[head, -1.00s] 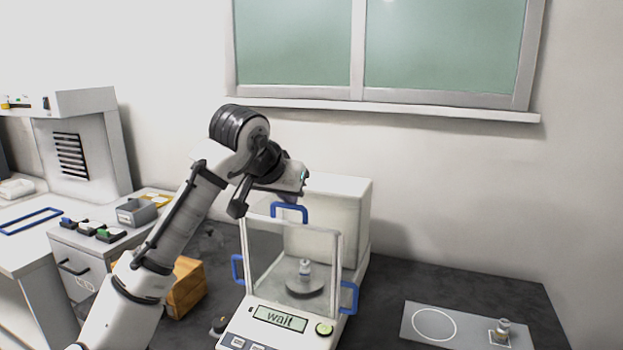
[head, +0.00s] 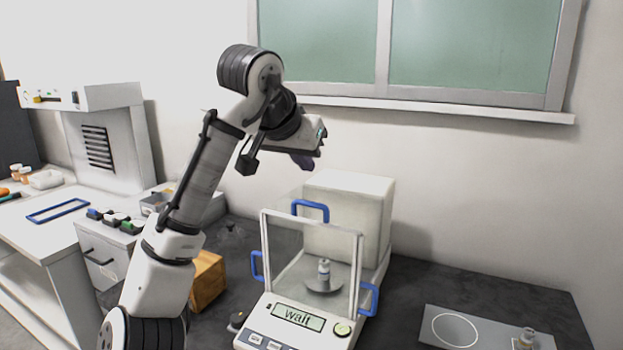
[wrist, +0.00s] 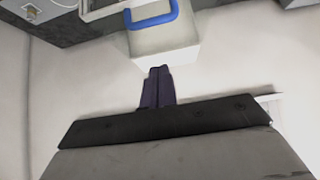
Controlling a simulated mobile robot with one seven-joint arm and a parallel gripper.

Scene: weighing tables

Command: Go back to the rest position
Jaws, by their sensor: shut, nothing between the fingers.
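My gripper (head: 303,160) is raised above and a little behind the left side of the analytical balance (head: 292,342), clear of it. Its dark fingers (wrist: 157,88) show shut together with nothing between them in the wrist view. The balance has a glass draft shield with blue handles, and its display (head: 299,317) reads "wait". The wrist view also shows the white rear housing (wrist: 168,42) and a blue handle (wrist: 155,20).
A grey plate (head: 490,338) with a circle mark and another small vial (head: 526,338) lies right of the balance. A wooden block (head: 208,280) stands left of it. Further left are a drawer unit (head: 104,262) and a white bench (head: 25,235). A window sill (head: 440,103) runs behind.

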